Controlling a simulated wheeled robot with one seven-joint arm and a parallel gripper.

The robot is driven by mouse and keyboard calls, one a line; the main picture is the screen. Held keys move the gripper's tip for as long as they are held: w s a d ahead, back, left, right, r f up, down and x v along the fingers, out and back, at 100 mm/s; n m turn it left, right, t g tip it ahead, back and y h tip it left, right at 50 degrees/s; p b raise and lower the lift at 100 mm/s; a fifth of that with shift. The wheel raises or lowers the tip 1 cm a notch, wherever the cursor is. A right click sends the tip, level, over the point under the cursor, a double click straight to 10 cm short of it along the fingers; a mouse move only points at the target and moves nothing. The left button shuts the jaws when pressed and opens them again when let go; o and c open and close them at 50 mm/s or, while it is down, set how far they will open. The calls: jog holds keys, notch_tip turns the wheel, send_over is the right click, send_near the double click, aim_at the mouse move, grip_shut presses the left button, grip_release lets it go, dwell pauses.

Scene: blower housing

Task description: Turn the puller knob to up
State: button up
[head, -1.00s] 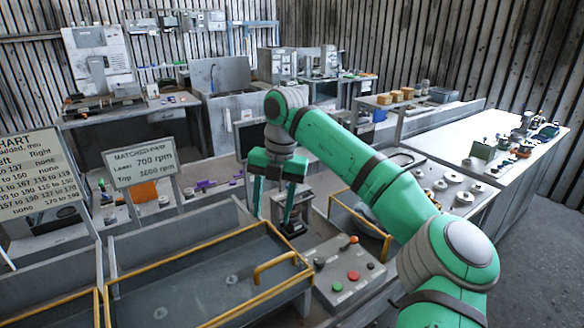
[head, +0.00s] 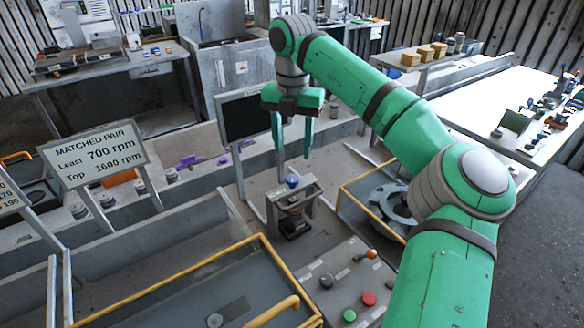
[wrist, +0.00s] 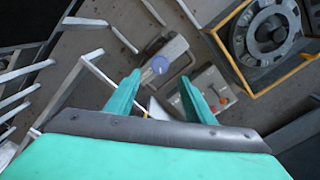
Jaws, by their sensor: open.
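A small grey puller frame (head: 310,190) stands on the bench with a round blue knob (head: 292,181) on top. The blue knob also shows in the wrist view (wrist: 158,66), on a light grey block. Which way the knob is set is too small to tell. My gripper (head: 293,154) points down above the frame, its two green fingers apart and empty. In the head view the fingertips are a little above the knob. In the wrist view the knob appears beyond and between the fingertips (wrist: 159,80), with no contact visible.
A control panel (head: 340,262) in front right of the frame has a grey knob, an orange-tipped lever, and red and green buttons. A yellow-edged tray (head: 270,262) is at left front; another yellow-railed bin (head: 350,212) with a grey ring stands right. A dark screen (head: 246,117) is behind.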

aim_at(292, 178)
notch_tip(292, 178, down, 9)
jog(key=shift+r, duration=0.2)
jog(key=shift+w, duration=0.1)
jog(key=shift+a, duration=0.1)
jog(key=c, duration=0.6)
jog(key=shift+s, duration=0.2)
jog(key=c, duration=0.5)
